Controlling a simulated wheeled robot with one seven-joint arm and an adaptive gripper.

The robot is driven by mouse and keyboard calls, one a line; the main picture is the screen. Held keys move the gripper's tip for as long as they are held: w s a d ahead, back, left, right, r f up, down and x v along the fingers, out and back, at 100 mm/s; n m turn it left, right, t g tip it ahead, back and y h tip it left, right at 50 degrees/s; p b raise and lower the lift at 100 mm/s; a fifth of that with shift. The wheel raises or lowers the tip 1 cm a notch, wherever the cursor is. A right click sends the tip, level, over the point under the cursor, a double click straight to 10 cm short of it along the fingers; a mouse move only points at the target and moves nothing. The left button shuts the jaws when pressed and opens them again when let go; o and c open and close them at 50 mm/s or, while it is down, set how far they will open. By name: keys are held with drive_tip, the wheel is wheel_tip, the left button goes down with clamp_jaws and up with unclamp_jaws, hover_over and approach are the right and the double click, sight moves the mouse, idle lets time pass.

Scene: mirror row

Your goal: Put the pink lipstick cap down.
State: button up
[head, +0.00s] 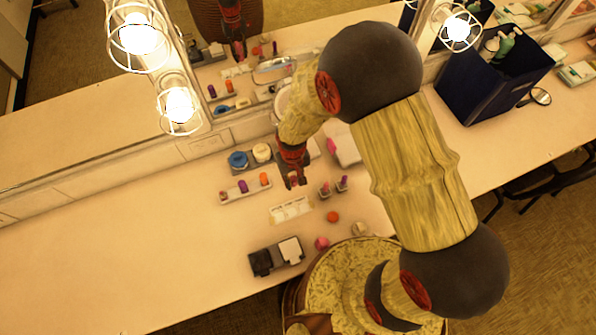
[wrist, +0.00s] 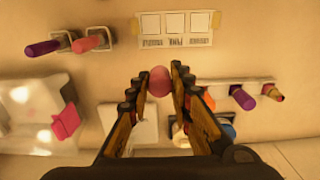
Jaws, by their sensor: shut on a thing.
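My gripper (wrist: 158,83) is shut on the pink lipstick cap (wrist: 158,82), which sits between the two fingertips. In the head view my gripper (head: 293,184) hangs over the counter, behind the white card with square fields (head: 290,208). In the wrist view this card (wrist: 174,28) lies beyond the fingertips, and its fields look empty. The cap appears held above the counter; its exact height is hard to tell. Two lipsticks, one purple (wrist: 42,48) and one pink (wrist: 86,44), stand in small holders to the left in the wrist view.
A white rack (head: 245,191) holds several lipsticks. A blue jar (head: 238,160) and a cream jar (head: 262,152) stand behind it. A black-and-white compact (head: 277,257), an orange disc (head: 333,217) and a pink item (head: 322,243) lie nearer. The counter's left (head: 120,240) is clear.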

drive_tip(key=w+f, duration=0.2)
drive_tip(key=w+d+f, duration=0.1)
drive_tip(key=w+f, duration=0.1)
drive_tip(key=w, duration=0.1)
drive_tip(key=w+f, duration=0.2)
drive_tip(key=shift+w+d+f+b, duration=0.15)
drive_tip(key=shift+d+f+b, duration=0.15)
drive_tip(key=shift+f, duration=0.1)
drive_tip(key=shift+w+f, duration=0.15)
drive_tip(key=shift+f, duration=0.75)
drive_tip(key=shift+w+f, duration=0.1)
drive_tip(key=shift+f, duration=0.8)
drive_tip(key=shift+f, duration=0.1)
drive_tip(key=shift+o, duration=1.4)
drive_tip(key=shift+f, duration=0.1)
drive_tip(key=o, duration=0.4)
drive_tip(key=shift+o, duration=0.2)
